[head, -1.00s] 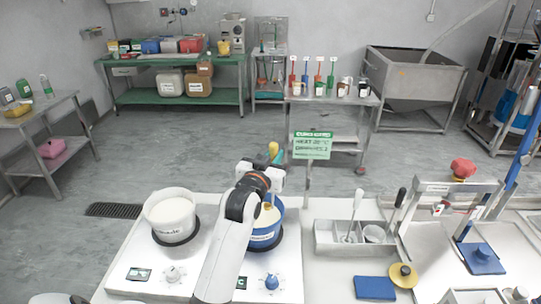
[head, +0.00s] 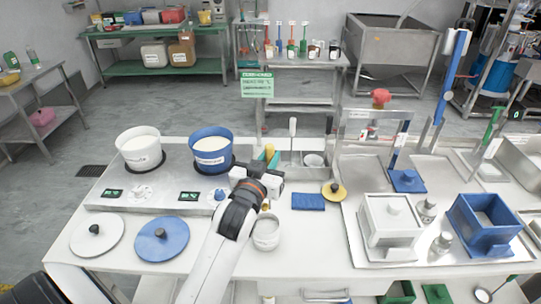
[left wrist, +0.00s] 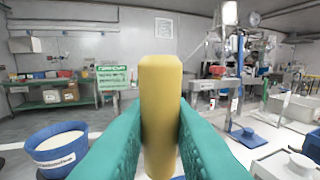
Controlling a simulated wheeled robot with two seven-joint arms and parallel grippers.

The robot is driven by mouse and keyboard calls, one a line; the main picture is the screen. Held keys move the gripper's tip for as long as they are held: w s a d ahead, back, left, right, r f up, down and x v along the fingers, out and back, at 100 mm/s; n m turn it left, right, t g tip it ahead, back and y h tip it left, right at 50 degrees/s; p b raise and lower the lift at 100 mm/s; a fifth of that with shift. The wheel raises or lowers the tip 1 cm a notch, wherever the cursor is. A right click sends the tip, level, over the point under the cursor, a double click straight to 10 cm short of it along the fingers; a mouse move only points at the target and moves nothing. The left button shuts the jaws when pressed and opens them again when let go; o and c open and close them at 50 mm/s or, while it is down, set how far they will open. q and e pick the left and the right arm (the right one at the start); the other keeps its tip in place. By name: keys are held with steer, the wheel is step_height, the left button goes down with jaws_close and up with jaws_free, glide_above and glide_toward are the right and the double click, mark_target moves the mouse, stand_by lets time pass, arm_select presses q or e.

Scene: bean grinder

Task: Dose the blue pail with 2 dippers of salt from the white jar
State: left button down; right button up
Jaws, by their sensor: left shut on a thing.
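My left gripper (head: 262,180) is shut on the yellow handle (left wrist: 160,110) of a dipper, which stands upright between the teal fingers. In the head view it is to the right of the blue pail (head: 212,160), clear of it. The dipper's lower end is mostly hidden by the gripper; a small yellowish bit shows just above a small white jar (head: 266,236). I cannot tell whether it is inside the jar. The blue pail, labelled, holds white material and also shows in the left wrist view (left wrist: 58,158). My right gripper is not in view.
A white pail (head: 140,156) with white contents stands left of the blue pail. A white lid (head: 82,238) and blue lid (head: 162,248) lie in front. A blue cloth (head: 308,202), yellow-rimmed disc (head: 334,197) and metal caddy (head: 290,167) are to the right.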

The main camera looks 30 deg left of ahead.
arm_select(q)
steer(key=shift+w+a+f+b, duration=0.1)
steer(key=shift+a+f+b, duration=0.05)
steer(key=shift+f+b, duration=0.35)
steer(key=shift+a+f+b, duration=0.1)
steer(key=shift+f+b, duration=0.2)
steer(key=shift+f, duration=0.3)
step_height(320, 180, down, 6)
steer(key=b, duration=0.5)
steer(key=shift+d+r, duration=0.1)
steer(key=shift+r, duration=0.1)
steer(key=shift+f+b, duration=1.65)
steer(key=shift+f, duration=1.05)
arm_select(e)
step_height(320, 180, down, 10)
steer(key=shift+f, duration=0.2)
arm_select(q)
steer(key=shift+r, duration=0.1)
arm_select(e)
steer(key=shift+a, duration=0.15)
arm_select(q)
steer(key=shift+r+p, duration=0.2)
steer(key=shift+p, duration=0.1)
step_height(320, 180, up, 11)
steer(key=p, duration=1.1)
steer(key=shift+r, duration=0.1)
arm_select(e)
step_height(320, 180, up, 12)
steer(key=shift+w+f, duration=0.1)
